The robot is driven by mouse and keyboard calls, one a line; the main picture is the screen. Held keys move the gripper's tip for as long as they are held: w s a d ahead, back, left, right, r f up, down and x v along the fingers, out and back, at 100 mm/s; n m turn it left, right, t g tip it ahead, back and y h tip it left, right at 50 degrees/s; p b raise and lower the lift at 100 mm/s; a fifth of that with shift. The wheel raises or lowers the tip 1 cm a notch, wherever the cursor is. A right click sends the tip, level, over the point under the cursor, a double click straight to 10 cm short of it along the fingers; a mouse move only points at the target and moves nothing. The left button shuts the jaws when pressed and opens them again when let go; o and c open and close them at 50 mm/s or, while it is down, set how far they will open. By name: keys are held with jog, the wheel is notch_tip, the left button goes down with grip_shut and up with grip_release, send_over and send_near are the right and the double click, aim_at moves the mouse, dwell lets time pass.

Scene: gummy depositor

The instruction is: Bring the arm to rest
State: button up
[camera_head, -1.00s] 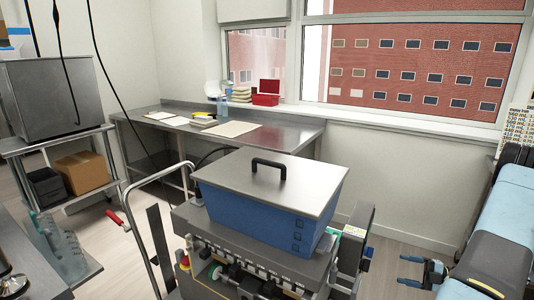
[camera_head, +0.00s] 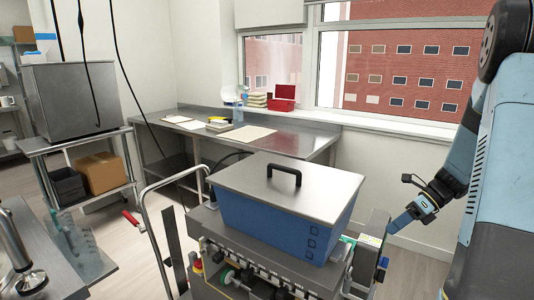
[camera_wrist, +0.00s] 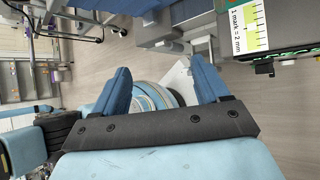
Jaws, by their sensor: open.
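My light-blue arm stands at the right edge of the head view, with its forearm folded down. My gripper (camera_head: 393,228) hangs to the right of the depositor machine, pointing down and left. In the wrist view my gripper (camera_wrist: 162,76) has its two blue fingers spread wide apart, with nothing held between them. The depositor (camera_head: 250,272) stands at the bottom centre, with a blue hopper (camera_head: 262,222) and a grey lid (camera_head: 290,183) with a black handle (camera_head: 284,172) on top. The lid lies flat on the hopper.
A steel cart (camera_head: 110,137) holding a cardboard box (camera_head: 101,173) stands at left. A push handle (camera_head: 143,215) rises left of the depositor. Floor shows between gripper and back wall.

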jog(key=s+a+r+n+t+h, duration=0.3)
jog(key=s+a+r+n, duration=0.3)
jog(key=s+r+n, duration=0.3)
jog(key=s+a+r+n+t+h, duration=0.3)
jog(key=s+a+r+n+h, duration=0.3)
jog(key=n, duration=1.1)
jog(key=shift+s+a+r+n+h, duration=0.3)
jog(key=shift+s+a+r, duration=0.15)
jog(key=shift+s+r, duration=1.7)
